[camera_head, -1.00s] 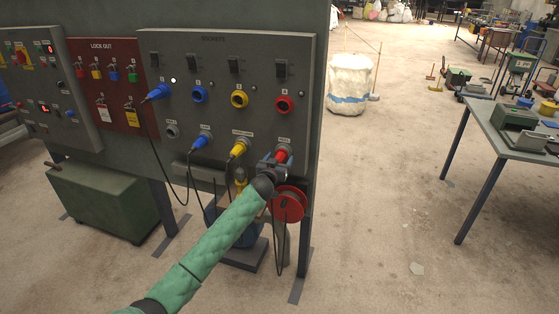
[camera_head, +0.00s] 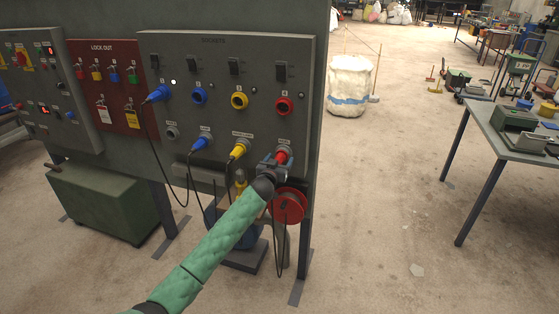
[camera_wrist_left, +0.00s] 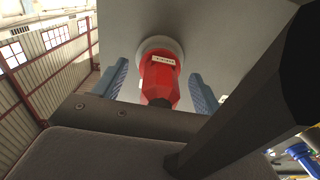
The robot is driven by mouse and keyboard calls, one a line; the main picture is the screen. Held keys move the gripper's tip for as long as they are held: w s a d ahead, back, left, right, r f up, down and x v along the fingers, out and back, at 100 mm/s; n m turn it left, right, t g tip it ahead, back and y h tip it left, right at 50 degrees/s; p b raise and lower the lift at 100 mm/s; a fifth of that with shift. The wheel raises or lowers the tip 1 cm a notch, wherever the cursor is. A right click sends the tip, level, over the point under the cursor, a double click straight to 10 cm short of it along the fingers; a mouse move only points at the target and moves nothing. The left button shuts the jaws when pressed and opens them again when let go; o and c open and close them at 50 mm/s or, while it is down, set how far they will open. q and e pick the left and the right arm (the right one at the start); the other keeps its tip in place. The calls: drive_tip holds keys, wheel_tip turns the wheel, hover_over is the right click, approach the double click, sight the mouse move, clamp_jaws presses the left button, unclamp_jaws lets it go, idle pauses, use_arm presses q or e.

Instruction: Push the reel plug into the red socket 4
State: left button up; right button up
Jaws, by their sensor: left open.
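The red reel plug (camera_head: 281,156) sits in a grey fitting at the lower right of the socket panel. In the left wrist view the plug (camera_wrist_left: 159,82) points into the round grey fitting (camera_wrist_left: 163,46). My left gripper (camera_head: 274,163) is at the plug. In the left wrist view its two blue fingers are open, one on each side of the plug, with gaps between. The red socket 4 (camera_head: 284,106) is above the plug on the panel, with nothing in it. My right gripper is not in view.
Blue (camera_head: 202,141) and yellow (camera_head: 239,149) plugs sit in the lower row to the left. A blue plug (camera_head: 158,93) is in the upper row. A red cable reel (camera_head: 288,207) hangs below my gripper. Dark cables loop down beneath the panel.

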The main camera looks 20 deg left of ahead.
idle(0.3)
use_arm(q)
drive_tip(key=c, duration=1.5)
drive_tip(key=shift+s+p, duration=0.95)
drive_tip(key=shift+s, duration=1.95)
drive_tip(key=shift+c, duration=0.2)
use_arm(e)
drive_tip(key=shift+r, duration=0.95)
use_arm(q)
drive_tip(key=shift+s+a, duration=0.1)
drive_tip(key=shift+s, duration=0.05)
drive_tip(key=shift+s+a+p, duration=0.1)
drive_tip(key=shift+s+p, duration=0.6)
drive_tip(key=shift+s, duration=1.75)
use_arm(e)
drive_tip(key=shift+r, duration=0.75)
use_arm(q)
drive_tip(key=s+d+f, duration=0.1)
drive_tip(key=s+d, duration=0.2)
drive_tip(key=s, duration=1)
drive_tip(key=s+d+b, duration=0.1)
drive_tip(key=s+d, duration=0.3)
drive_tip(key=s, duration=0.9)
drive_tip(key=shift+d+f+y, duration=0.3)
drive_tip(key=shift+f, duration=0.05)
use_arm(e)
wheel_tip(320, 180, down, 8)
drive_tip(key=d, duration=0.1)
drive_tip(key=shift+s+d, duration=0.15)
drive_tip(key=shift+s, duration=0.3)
